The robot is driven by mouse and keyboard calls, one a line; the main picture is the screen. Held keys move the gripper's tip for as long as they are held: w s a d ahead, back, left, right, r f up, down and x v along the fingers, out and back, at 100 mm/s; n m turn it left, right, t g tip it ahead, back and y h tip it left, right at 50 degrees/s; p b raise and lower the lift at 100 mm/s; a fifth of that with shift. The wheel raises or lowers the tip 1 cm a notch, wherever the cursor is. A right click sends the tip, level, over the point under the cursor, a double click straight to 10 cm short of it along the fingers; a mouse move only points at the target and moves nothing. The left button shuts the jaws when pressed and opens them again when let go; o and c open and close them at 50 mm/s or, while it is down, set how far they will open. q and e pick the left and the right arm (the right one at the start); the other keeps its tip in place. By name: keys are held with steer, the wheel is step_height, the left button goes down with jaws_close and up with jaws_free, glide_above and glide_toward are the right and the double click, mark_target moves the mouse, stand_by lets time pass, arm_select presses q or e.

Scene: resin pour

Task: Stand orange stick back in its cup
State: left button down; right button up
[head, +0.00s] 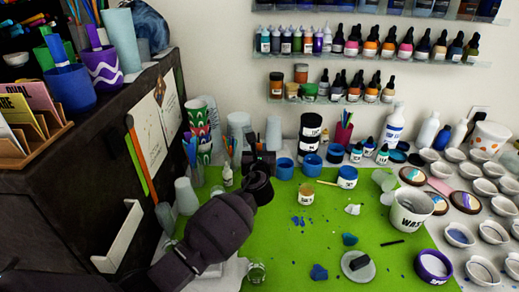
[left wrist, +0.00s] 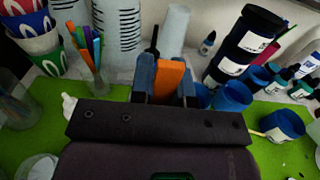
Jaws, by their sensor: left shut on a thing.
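My left gripper (head: 262,158) is over the left back part of the green mat in the head view. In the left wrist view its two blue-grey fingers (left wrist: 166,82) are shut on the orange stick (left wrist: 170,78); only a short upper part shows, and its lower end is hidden. Which cup is the orange stick's own, I cannot tell. My right gripper is not in view.
Stacked patterned cups (head: 200,130) and pale cups (head: 238,128) stand behind. A pink cup of sticks (head: 343,133) is farther right. The green mat (head: 270,215) has bare room in front.

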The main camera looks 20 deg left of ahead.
arm_select(q)
steer(key=c, duration=1)
jaws_free()
steer(key=v, duration=1)
steer(key=shift+s+d+p, duration=0.1)
steer(key=shift+s+p, duration=0.2)
steer(key=shift+s, duration=0.1)
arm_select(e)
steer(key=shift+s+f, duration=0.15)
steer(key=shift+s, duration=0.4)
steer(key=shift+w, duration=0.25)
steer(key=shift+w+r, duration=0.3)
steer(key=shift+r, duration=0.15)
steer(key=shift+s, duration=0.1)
